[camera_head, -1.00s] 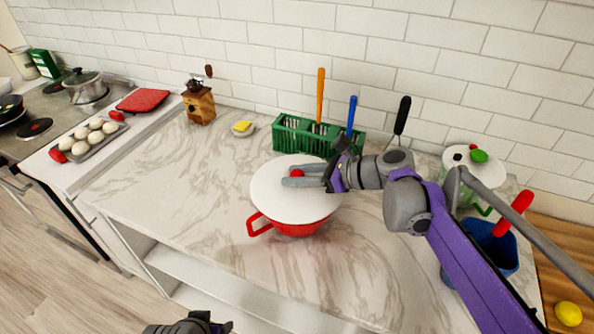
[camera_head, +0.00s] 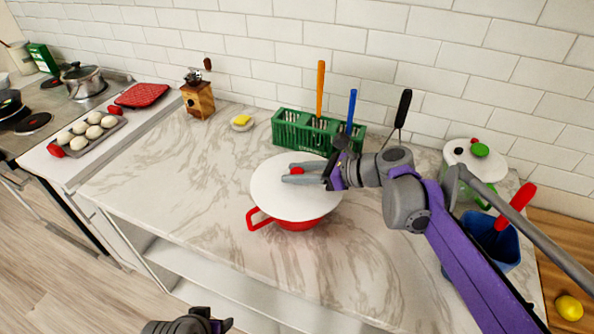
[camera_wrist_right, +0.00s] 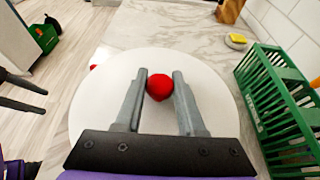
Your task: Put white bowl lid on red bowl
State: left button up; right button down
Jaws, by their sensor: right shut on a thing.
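The white bowl lid (camera_head: 275,194) with a red knob (camera_head: 297,171) lies over the red bowl (camera_head: 299,225), covering its opening. The bowl's red side and left handle show below the lid's rim. I cannot tell whether the lid touches the rim all round. My right gripper (camera_head: 290,173) is shut on the red knob from the right. In the right wrist view the knob (camera_wrist_right: 159,87) sits between the two fingertips, above the white disc of the lid (camera_wrist_right: 119,72). My left gripper (camera_head: 219,325) is low at the bottom edge, and its jaws are unclear.
A green rack (camera_head: 300,133) with utensils stands behind the bowl. A blue container (camera_head: 497,249) and a white-lidded pot (camera_head: 472,160) stand at right. A small dish with a yellow block (camera_head: 242,122) is at the back. The counter left of the bowl is clear.

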jog(key=shift+f, duration=0.1)
jog(key=shift+c, duration=2.2)
grip_release()
notch_tip(320, 180, up, 4)
send_over(338, 194)
jog(key=shift+w, duration=0.1)
jog(key=shift+d, duration=0.1)
